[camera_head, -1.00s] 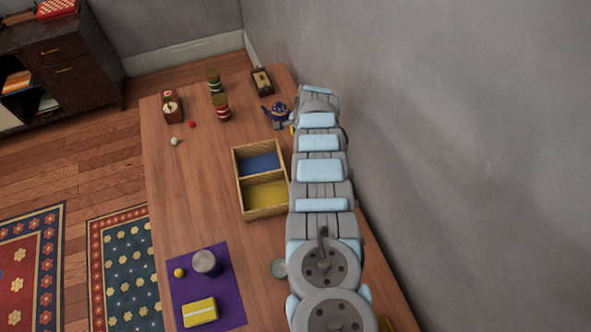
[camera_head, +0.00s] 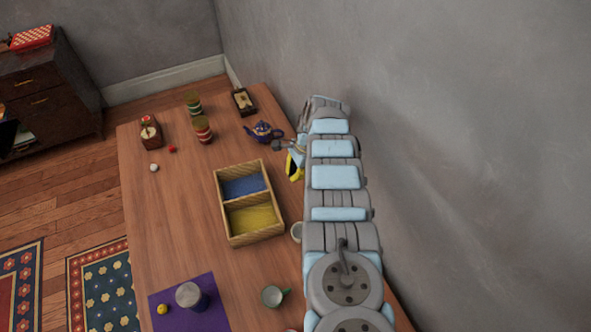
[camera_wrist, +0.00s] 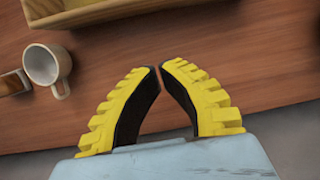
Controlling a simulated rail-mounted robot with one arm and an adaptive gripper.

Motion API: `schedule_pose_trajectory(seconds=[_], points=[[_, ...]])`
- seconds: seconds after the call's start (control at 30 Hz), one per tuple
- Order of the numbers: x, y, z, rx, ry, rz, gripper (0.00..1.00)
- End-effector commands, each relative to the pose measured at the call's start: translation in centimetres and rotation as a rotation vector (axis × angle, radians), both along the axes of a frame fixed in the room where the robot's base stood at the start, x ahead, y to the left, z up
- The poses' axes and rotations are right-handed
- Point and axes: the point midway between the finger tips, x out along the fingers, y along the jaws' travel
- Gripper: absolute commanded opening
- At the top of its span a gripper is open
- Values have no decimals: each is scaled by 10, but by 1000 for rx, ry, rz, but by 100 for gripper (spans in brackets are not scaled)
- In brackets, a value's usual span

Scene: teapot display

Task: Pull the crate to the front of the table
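The crate (camera_head: 258,239) is a pale wooden open box on the table (camera_head: 170,235). It has two compartments, one with a blue floor and one with a yellow floor, and both look empty. Part of its wooden wall (camera_wrist: 110,10) crosses the top of the wrist view. My arm hides part of the table's right side.
A blue teapot (camera_head: 263,131) stands close to the left of my gripper. A white mug (camera_wrist: 46,66) is near the crate in the wrist view. A green-grey cup (camera_head: 271,296) and a purple mat (camera_head: 168,306) lie below the crate.

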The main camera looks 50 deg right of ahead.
Motion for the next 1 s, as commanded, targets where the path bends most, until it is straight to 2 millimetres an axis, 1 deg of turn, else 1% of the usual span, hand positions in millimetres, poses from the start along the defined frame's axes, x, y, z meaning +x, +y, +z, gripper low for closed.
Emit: schedule_pose_trajectory(seconds=[0.03,0.23,0.3,0.43,0.6,0.8,1.0], points=[[0,3,-17,2,3,1,0],[4,12,-51,1,0,0,0],[8,19,-38,1,0,0,0],[14,32,-37,3,2,2,0],[19,42,-41,0,0,2,0],[21,47,-42,-1,0,0,0],[21,48,-43,0,0,0,0]])
